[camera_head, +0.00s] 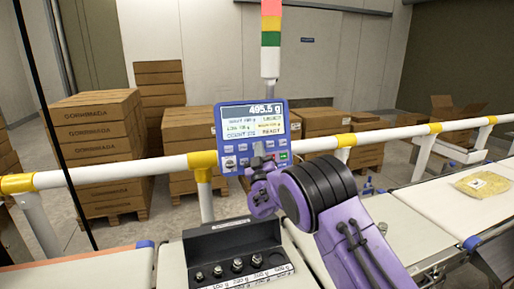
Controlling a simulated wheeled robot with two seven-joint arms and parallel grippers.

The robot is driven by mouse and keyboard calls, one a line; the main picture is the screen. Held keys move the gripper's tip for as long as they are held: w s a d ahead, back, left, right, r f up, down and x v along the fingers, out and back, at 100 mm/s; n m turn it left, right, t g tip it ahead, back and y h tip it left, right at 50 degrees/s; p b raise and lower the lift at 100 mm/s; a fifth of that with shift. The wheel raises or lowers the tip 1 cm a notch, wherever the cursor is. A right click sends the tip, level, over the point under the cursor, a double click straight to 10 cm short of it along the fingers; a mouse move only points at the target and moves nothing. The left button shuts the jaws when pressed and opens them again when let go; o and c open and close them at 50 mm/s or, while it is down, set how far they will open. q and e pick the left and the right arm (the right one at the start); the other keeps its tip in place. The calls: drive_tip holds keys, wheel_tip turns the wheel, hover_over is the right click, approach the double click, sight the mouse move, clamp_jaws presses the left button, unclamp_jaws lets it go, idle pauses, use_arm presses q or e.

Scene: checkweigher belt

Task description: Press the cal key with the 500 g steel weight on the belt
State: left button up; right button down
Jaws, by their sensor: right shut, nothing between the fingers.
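The blue weigh indicator (228,118) stands on a post behind the belts. Its screen reads 495.5 g and shows the word READY. Its keys (230,162) lie in rows below the screen; I cannot read the cal key. My right gripper (259,152) is shut and empty, its tips raised in front of the lower middle of the key panel, covering some keys. I cannot tell whether the tips touch a key. The 500 g steel weight is not visible; my right arm hides part of the belt. My left gripper is out of view.
A black weight case (232,236) with several small steel weights stands at the front. A white and yellow rail (120,170) runs behind. A yellow bag (483,184) lies on the right belt (440,200). Cartons (98,145) are stacked behind the rail. A signal tower (270,40) rises above the indicator.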

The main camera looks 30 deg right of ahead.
drive_tip(key=shift+w+d+f, duration=0.1)
drive_tip(key=shift+w+f, duration=0.05)
drive_tip(key=shift+w, duration=0.15)
drive_tip(key=shift+w+f+b, duration=0.1)
drive_tip(key=shift+w+b, duration=0.25)
drive_tip(key=shift+b, duration=0.05)
idle(0.5)
drive_tip(key=shift+s+r, duration=0.25)
drive_tip(key=shift+s, duration=0.55)
drive_tip(key=s, duration=0.1)
drive_tip(key=s+a+r+p, duration=0.1)
drive_tip(key=s, duration=0.2)
drive_tip(key=shift+s+a+r, duration=0.2)
drive_tip(key=shift+s, duration=0.1)
drive_tip(key=shift+f, duration=0.1)
idle(0.7)
